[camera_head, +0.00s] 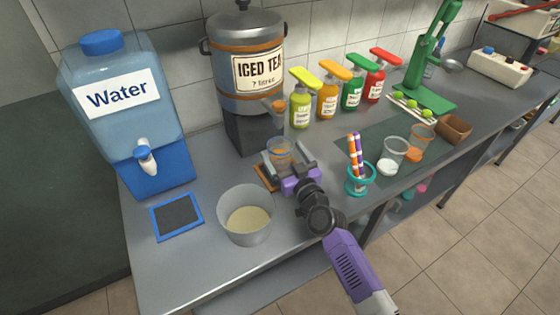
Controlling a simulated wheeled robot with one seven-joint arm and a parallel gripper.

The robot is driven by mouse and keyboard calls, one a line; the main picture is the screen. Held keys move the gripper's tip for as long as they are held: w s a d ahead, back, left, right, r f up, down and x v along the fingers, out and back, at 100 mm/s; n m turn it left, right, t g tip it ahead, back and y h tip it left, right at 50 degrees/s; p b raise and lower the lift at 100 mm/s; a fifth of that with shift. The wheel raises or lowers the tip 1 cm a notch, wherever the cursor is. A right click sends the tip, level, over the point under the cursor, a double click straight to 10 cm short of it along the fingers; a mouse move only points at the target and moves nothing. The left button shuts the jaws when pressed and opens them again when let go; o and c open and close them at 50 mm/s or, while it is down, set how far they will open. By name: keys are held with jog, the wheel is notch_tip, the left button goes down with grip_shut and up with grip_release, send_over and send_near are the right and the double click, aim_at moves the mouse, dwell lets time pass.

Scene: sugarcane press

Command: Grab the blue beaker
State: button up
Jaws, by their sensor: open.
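My gripper (286,166) is over the counter in front of the iced tea dispenser. Its jaws are open, with a small clear beaker (280,149) at or between the fingertips. The beaker looks greyish with an orange tint, and its lower part is hidden by the gripper. I cannot tell whether the fingers touch it. An orange-edged coaster (264,177) shows beside and below it. No beaker in view is plainly blue. Two other clear cups, one with white (393,152) and one with orange (419,139), stand to the right on a dark mat.
A blue water dispenser (165,172) stands at the left, the iced tea dispenser (243,45) behind. A pot (244,222) and a blue-framed pad (177,215) are front left. A teal holder with straws (359,186) stands right of my gripper. Syrup bottles (327,101) and a green press (428,97) stand behind.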

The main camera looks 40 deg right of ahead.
aim_at(275, 141)
jog(key=shift+x, duration=1.55)
grip_shut()
